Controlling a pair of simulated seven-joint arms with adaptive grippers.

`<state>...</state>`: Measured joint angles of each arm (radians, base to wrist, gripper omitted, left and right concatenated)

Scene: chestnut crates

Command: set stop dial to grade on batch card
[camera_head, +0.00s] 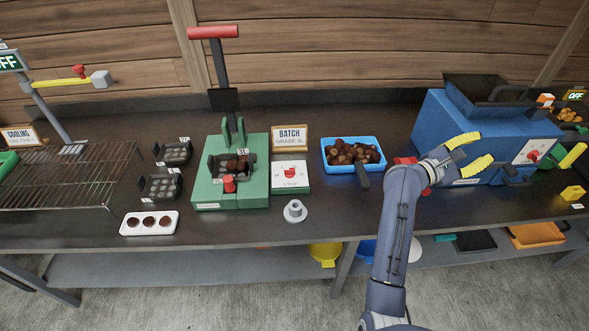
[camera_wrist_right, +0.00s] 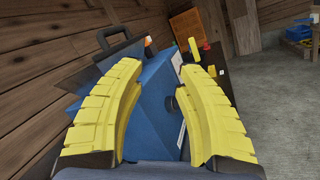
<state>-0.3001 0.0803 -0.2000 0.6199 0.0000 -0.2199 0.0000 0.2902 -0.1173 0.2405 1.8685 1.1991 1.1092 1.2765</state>
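The stop dial is a red knob (camera_head: 290,172) on a white plate marked STOP (camera_head: 291,185), on a green block right of the green press. Its setting is too small to read. The batch card (camera_head: 289,136) stands just behind it. It reads BATCH with a grade line below, whose last letters are unclear. My right gripper (camera_head: 486,147) has yellow fingers spread apart and empty, in front of the blue machine (camera_head: 440,110), well right of the dial. In the right wrist view the open fingers (camera_wrist_right: 160,85) frame part of the blue machine (camera_wrist_right: 150,100). My left gripper is not in view.
The green press (camera_head: 205,180) with a tall red-topped lever stands left of the dial. A blue tray of chestnuts (camera_head: 378,152) lies between dial and right arm. A small grey round piece (camera_head: 294,211) sits before the dial. A wire rack (camera_head: 75,175) is far left.

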